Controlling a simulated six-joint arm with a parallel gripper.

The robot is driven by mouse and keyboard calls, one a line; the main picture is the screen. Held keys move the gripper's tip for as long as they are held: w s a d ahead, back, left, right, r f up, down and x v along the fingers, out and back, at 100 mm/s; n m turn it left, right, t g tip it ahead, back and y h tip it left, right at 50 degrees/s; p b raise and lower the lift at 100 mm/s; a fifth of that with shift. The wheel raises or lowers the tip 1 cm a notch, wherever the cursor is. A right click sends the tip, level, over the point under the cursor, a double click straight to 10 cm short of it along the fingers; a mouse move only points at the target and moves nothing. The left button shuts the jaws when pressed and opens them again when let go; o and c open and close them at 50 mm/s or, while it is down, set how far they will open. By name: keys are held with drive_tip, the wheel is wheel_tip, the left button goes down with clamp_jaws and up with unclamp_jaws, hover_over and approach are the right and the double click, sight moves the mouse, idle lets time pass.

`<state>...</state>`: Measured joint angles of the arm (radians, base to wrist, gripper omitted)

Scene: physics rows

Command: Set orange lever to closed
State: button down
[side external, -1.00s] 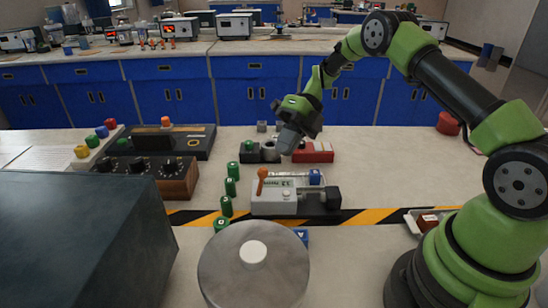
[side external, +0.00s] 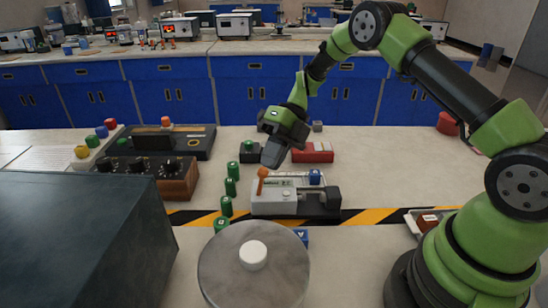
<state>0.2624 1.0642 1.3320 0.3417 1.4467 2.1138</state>
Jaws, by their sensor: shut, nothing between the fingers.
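The orange lever (side external: 261,180) stands up from the left part of a light grey device (side external: 276,208) in the middle of the table. Its top leans slightly to the right. My gripper (side external: 270,163) is shut and empty, pointing down just above and behind the top of the lever. Its tips overlap the lever's top in this view, so I cannot tell whether they touch. A blue knob (side external: 315,177) sits at the right of the same device.
Several green cylinders (side external: 231,187) stand in a row left of the device. A large grey box (side external: 75,240) fills the front left, and a round grey disc with a white knob (side external: 230,270) is in front. A red block (side external: 314,152) lies behind the device.

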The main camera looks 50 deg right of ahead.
drive_tip(key=shift+w+a+r+g+h, duration=0.1)
drive_tip(key=shift+w+a+g+h, duration=0.1)
drive_tip(key=shift+g+h, duration=0.25)
drive_tip(key=shift+w+a+m+h, duration=0.1)
drive_tip(key=shift+m+h, duration=0.15)
drive_tip(key=shift+m, duration=0.05)
drive_tip(key=shift+w+a+r, duration=0.15)
drive_tip(key=shift+w+a, duration=1.25)
drive_tip(key=shift+s+d+f, duration=0.35)
drive_tip(key=shift+s+d, duration=0.1)
drive_tip(key=shift+d, duration=0.1)
